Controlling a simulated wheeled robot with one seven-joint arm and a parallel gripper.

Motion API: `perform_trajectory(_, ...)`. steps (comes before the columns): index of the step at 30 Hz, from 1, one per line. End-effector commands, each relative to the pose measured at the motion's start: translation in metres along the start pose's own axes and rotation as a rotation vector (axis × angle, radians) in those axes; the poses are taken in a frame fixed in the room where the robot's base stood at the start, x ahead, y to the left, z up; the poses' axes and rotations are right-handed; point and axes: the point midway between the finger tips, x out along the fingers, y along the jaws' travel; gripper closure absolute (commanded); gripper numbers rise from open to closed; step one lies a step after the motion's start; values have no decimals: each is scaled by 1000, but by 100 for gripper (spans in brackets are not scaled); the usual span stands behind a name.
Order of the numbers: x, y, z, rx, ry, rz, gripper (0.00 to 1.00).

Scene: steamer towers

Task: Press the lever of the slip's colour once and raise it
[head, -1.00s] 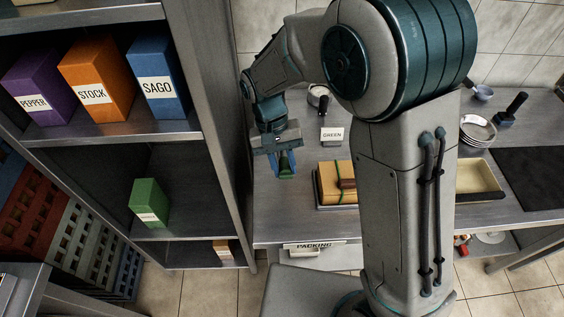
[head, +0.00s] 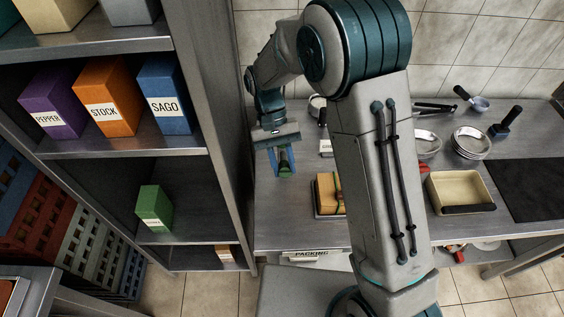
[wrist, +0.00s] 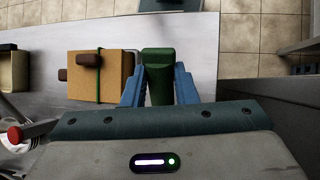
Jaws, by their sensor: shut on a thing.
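My gripper (head: 282,160) is over the left part of the steel counter, with its blue fingers shut on a green block-like piece (head: 286,171). In the wrist view the green piece (wrist: 158,78) sits between both fingers; I cannot tell whether it is a lever or a loose block, or whether it touches the counter. A tan box (head: 325,192) with a green band and a brown knob lies right of my gripper on a dark tray. No other lever shows clearly.
A shelf unit (head: 228,180) stands close on the left, with purple, orange and blue boxes and a green box (head: 154,208). A beige pan (head: 462,190), several metal bowls (head: 470,142) and a dark mat (head: 540,183) are on the right of the counter.

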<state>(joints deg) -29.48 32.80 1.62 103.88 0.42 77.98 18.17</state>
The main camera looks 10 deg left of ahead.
Motion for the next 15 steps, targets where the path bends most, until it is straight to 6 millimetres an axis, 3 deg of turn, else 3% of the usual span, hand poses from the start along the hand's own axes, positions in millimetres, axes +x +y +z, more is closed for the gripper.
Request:
perform_trajectory(1, -4, 0, 0, 1, 8, -3, 71)
perform_trajectory(3, -4, 0, 0, 1, 7, -3, 52)
perform_trajectory(15, -9, -1, -1, 0, 9, -1, 52)
